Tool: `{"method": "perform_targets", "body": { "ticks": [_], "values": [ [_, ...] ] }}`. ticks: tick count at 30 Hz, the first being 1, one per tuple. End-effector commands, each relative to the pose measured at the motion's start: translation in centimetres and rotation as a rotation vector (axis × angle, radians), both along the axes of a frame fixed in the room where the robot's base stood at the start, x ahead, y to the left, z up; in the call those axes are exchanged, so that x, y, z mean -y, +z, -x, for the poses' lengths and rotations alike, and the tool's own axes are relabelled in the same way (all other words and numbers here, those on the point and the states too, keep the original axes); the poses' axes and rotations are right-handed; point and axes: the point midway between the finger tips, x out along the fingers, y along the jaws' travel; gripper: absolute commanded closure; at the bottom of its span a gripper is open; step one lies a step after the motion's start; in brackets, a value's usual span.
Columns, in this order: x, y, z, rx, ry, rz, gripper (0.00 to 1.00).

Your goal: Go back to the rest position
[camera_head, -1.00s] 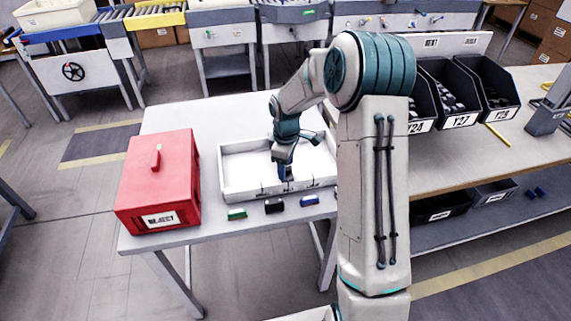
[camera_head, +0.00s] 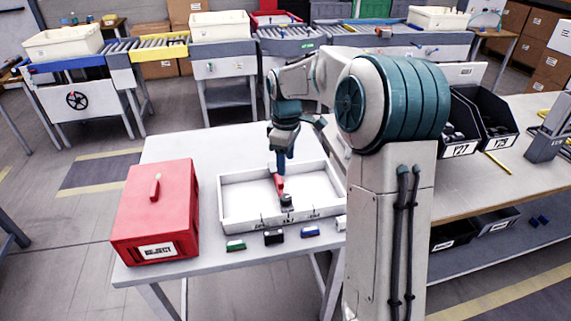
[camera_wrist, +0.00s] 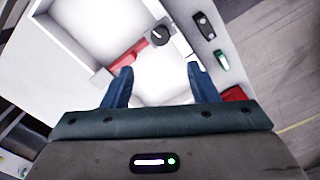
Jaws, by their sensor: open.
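My gripper (camera_head: 281,162) is above the white tray (camera_head: 232,221), pointing down, with its blue fingers showing. In the wrist view my gripper (camera_wrist: 158,82) has its two blue fingers spread apart with nothing between them. A red and black object (camera_head: 281,188) lies in the tray below the gripper. It also shows in the wrist view as a red part (camera_wrist: 126,54) with a round dark end, beyond the fingers and apart from them.
A red box labelled reject (camera_head: 157,212) stands left of the tray. Green (camera_head: 236,245), black (camera_head: 273,237) and blue (camera_head: 310,231) small items lie along the tray's front. Dark bins (camera_head: 494,115) stand on the right bench. The table behind the tray is clear.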

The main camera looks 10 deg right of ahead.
Motion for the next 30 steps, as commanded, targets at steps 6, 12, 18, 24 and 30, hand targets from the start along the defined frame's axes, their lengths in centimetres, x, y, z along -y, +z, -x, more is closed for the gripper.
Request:
{"method": "perform_targets", "body": {
  "ticks": [6, 12, 18, 24, 30],
  "values": [
    [0.0, 0.0, 0.0, 0.0, 0.0, 0.0, 0.47],
    [0.0, 0.0, 0.0, -0.001, 0.0, 0.001, 0.47],
    [-0.4, 2.1, 3.5, 0.034, -0.111, 0.03, 0.47],
    [-0.5, 4.3, 9.6, 0.093, -0.322, 0.048, 0.47],
    [-0.3, 5.3, 15.9, 0.156, -0.542, 0.027, 0.47]
  ]
}}
